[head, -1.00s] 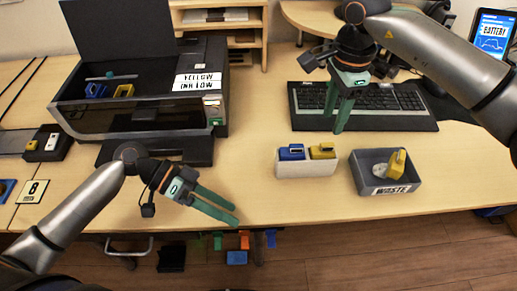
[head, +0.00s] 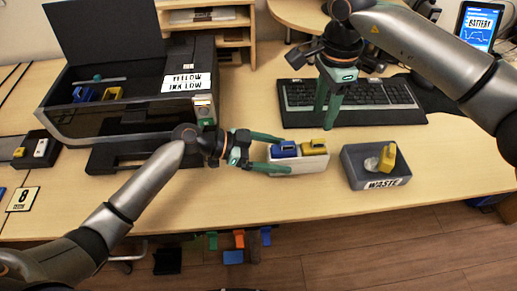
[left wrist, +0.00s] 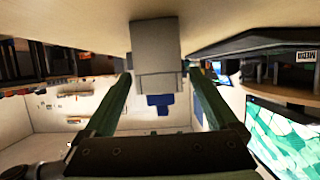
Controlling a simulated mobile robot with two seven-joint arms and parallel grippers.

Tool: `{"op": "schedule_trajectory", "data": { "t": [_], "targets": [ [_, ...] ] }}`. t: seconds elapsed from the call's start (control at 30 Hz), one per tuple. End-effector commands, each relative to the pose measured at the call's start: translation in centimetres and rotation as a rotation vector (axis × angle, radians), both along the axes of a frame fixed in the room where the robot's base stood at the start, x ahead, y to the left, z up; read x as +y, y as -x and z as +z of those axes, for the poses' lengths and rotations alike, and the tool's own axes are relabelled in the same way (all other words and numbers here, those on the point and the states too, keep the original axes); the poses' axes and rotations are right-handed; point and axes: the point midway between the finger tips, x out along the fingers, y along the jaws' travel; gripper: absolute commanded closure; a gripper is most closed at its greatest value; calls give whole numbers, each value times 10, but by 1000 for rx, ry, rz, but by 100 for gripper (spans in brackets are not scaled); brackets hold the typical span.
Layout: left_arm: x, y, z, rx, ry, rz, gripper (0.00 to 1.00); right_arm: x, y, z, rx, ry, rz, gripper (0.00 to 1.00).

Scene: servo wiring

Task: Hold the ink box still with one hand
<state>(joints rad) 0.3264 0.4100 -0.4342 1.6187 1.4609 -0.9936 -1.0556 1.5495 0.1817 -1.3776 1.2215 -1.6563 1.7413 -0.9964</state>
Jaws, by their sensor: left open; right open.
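The ink box (head: 298,165) is a small white box on the table, with a blue cartridge (head: 285,149) and a yellow cartridge (head: 314,145) standing in it. My left gripper (head: 280,154) is open at the box's left end, one finger toward its back side and one toward its front. In the left wrist view the box (left wrist: 156,50) lies between the two spread fingers (left wrist: 160,75); I cannot tell if either touches it. My right gripper (head: 326,112) is open and empty, above the table behind the box, in front of the keyboard.
A grey waste bin (head: 381,184) with a yellow cartridge (head: 387,157) in it stands right of the ink box. The open printer (head: 130,118), labelled yellow ink low, stands at the left. A keyboard (head: 385,98) lies behind. The table front is clear.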

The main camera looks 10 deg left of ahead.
Motion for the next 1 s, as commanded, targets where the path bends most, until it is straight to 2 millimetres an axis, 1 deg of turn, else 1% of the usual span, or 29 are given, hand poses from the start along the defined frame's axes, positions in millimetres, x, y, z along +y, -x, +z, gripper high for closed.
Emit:
{"op": "schedule_trajectory", "data": {
  "t": [0.03, 0.1, 0.3, 0.5, 0.73, 0.77, 1.0],
  "targets": [
    [-10, -3, -3, 0, 2, -1, 7, 0, 0, 0, 0, 0, 0, 50],
    [-21, -6, -8, 2, 3, -1, 7, 0, 0, 0, 0, 0, 0, 50],
    [-42, -13, -18, 1, 1, -1, 7, 0, 0, 0, 0, 0, 0, 50],
    [-50, -16, -21, -1, -1, 0, 7, 0, 0, 0, 0, 0, 0, 50],
    [-50, -16, -22, 0, -1, 0, 7, 0, 0, 0, 0, 0, 0, 50],
    [-50, -16, -22, 0, -1, 0, 10, 0, 0, 0, 0, 0, 0, 50],
    [-50, -16, -22, 0, -1, 0, 37, 0, 0, 0, 0, 0, 0, 50]
  ]
}}
